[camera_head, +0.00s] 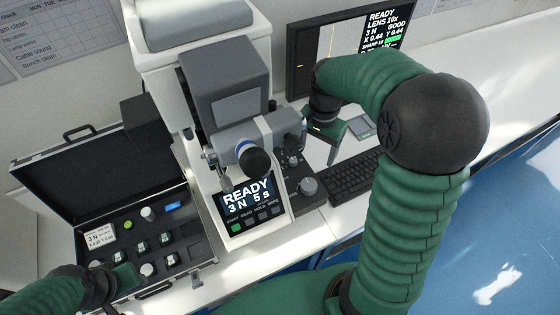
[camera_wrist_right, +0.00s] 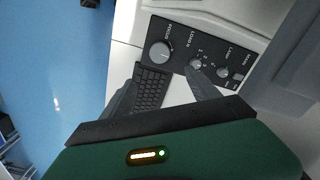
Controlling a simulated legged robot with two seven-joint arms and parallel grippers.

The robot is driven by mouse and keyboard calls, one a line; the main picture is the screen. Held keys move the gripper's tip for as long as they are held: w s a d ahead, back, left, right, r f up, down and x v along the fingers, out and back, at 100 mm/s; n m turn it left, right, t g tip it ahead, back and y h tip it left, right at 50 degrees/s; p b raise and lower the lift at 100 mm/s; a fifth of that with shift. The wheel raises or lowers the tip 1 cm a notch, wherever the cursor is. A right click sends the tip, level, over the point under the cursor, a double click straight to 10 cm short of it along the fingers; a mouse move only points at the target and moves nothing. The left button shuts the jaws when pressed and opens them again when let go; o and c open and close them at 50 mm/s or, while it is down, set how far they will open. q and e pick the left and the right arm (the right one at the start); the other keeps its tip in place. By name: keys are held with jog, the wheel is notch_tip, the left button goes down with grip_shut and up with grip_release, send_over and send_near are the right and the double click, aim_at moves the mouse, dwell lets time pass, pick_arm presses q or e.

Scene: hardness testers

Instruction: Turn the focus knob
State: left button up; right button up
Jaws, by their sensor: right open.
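The focus knob (camera_head: 308,186) is a round grey knob on the dark control panel at the tester's right side. In the right wrist view the focus knob (camera_wrist_right: 160,52) stands by the label FOCUS, beyond the fingertips. My right gripper (camera_head: 322,148) is above and behind the knob in the head view, pointing down. In the right wrist view my right gripper (camera_wrist_right: 162,78) is open and empty, its fingers apart and not visibly touching the knob. My left gripper (camera_head: 125,276) is low at the left by the open case; its fingers cannot be made out.
The hardness tester (camera_head: 222,90) stands just left of the knob, its screen (camera_head: 247,197) reading READY. A smaller LOAD knob (camera_wrist_right: 195,64) is near my right finger. A keyboard (camera_head: 352,178) lies to the right, a monitor (camera_head: 345,45) behind. An open case (camera_head: 90,165) stands left.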

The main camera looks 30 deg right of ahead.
send_over(311, 183)
jog(key=a, duration=0.2)
notch_tip(311, 183, down, 8)
jog(key=shift+s+d+f, duration=0.15)
jog(key=shift+f, duration=0.05)
jog(key=f, duration=0.2)
jog(key=d+f, duration=0.1)
jog(key=f, duration=0.4)
jog(key=shift+w+d+f, duration=0.15)
jog(key=shift+w+d, duration=0.05)
jog(key=shift+d, duration=0.15)
jog(key=shift+f, duration=0.25)
jog(key=shift+a, duration=0.45)
jog(key=shift+a+r, duration=0.1)
jog(key=shift+a, duration=0.05)
jog(key=shift+c, duration=2.2)
jog(key=shift+d, duration=0.3)
jog(key=c, duration=0.7)
jog(key=shift+c, duration=1.1)
pick_arm(q)
jog(key=shift+s+a, duration=0.4)
jog(key=shift+a, duration=0.25)
